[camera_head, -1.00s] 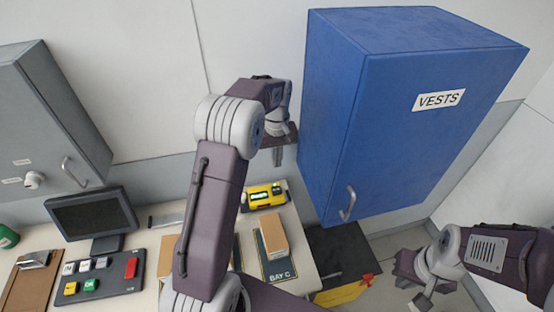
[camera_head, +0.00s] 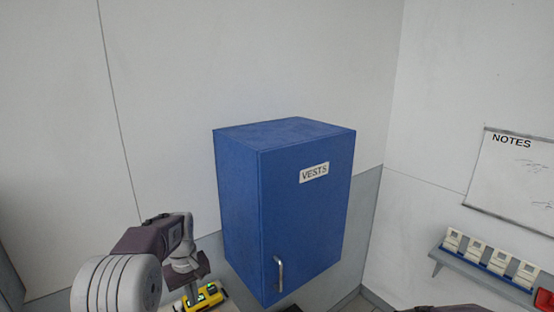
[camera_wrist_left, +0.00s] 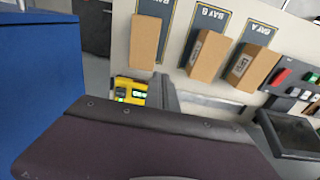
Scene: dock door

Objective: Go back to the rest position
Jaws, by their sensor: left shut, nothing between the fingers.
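My left gripper (camera_head: 190,290) hangs low in the head view, in front of the wall and left of the blue VESTS cabinet (camera_head: 303,215). It is shut and empty. In the left wrist view its fingers (camera_wrist_left: 165,95) stick out past the dark wrist housing, apart from anything. They appear beside a yellow device (camera_wrist_left: 131,91) with green lights, which also shows in the head view (camera_head: 205,297). Only a dark sliver of my right arm shows at the bottom edge of the head view; its gripper is out of view.
The cabinet door is closed, with a metal handle (camera_head: 279,273). A shelf (camera_head: 480,272) with several white items and a NOTES board (camera_head: 515,175) are on the right wall. In the wrist view, cardboard boxes (camera_wrist_left: 208,55) lie on bay mats on the counter (camera_wrist_left: 185,85), near a monitor (camera_wrist_left: 290,135).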

